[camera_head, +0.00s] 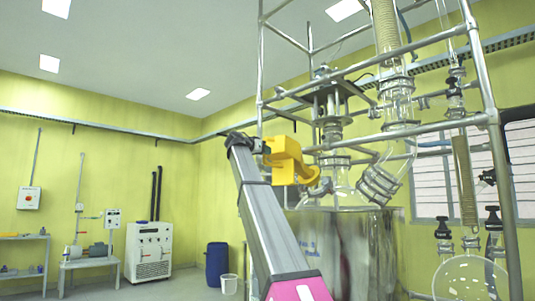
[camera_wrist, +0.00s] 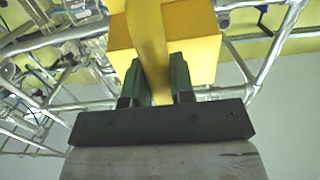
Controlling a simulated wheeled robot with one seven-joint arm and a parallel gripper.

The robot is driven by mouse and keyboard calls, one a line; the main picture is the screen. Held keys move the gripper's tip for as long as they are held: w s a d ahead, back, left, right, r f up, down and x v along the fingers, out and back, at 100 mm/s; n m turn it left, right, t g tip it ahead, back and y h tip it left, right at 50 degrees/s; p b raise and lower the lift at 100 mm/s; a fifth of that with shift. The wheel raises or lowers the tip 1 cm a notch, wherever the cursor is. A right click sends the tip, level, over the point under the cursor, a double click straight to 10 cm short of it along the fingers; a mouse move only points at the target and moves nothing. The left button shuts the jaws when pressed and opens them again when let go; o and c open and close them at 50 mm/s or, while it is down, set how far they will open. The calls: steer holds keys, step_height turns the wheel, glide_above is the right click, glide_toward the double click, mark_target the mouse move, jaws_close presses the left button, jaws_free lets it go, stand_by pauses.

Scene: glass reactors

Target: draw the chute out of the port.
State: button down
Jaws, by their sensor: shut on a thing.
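The yellow chute (camera_head: 287,163) is in front of the glass reactor (camera_head: 343,187) in the head view, above the steel vessel. Its lower right end is beside the glass port (camera_head: 320,187) on the reactor's left side. I cannot tell whether its tip is inside or just in front of the port. My gripper (camera_head: 264,146) is at the chute's upper left. In the wrist view my gripper's two dark green fingers (camera_wrist: 157,84) are shut on a thin upright yellow part of the chute (camera_wrist: 190,35), whose block-shaped body fills the top.
Metal frame bars (camera_head: 262,65) stand close around the reactor and cross above the chute. The big steel vessel (camera_head: 345,245) is below. A blue drum (camera_head: 217,263) and a white bin (camera_head: 229,284) stand on the floor to the left. The air left of my arm is clear.

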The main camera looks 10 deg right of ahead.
steer(key=r+v, duration=0.1)
steer(key=v, duration=0.8)
steer(key=shift+s+a, duration=0.15)
stand_by(0.5)
